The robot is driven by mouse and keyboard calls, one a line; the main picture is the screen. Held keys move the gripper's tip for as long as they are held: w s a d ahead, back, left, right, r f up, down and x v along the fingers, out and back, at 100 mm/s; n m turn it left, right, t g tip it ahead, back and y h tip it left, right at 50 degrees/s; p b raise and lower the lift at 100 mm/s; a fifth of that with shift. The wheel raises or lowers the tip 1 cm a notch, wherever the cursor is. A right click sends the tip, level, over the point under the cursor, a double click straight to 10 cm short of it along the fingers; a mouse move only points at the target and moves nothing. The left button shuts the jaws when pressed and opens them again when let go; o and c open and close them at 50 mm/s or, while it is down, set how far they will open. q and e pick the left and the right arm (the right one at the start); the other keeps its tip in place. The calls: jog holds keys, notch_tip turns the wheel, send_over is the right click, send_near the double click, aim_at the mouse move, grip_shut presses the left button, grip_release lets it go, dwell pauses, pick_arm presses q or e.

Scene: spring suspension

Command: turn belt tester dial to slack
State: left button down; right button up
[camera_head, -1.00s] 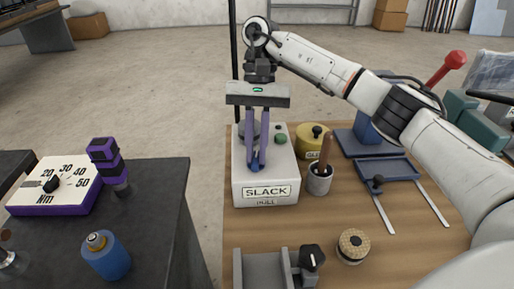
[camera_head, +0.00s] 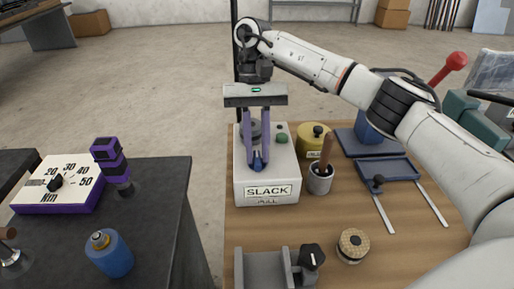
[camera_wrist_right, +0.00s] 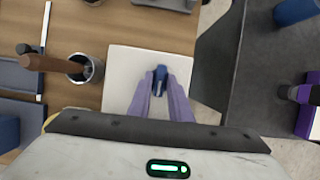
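The belt tester (camera_head: 283,178) is a pale box on the wooden bench, with a SLACK plate (camera_head: 268,191) on its front and smaller, partly readable lettering below it. My right gripper (camera_head: 257,165) points down over its top, its purple fingers either side of a small blue knob (camera_head: 257,162), which I take as the dial. The wrist view also shows the blue knob (camera_wrist_right: 160,78) between the fingertips. The fingers stand apart; whether they touch the knob is hard to see. The dial's markings are hidden. My left gripper is not in view.
A grey cup with a brown handle (camera_head: 321,182) stands close right of the tester, with a yellow tin (camera_head: 312,140) behind it. A grey bracket (camera_head: 262,268) lies in front. A dark table (camera_head: 160,215) stands left across a gap.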

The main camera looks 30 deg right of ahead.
jog(key=shift+o, duration=1.2)
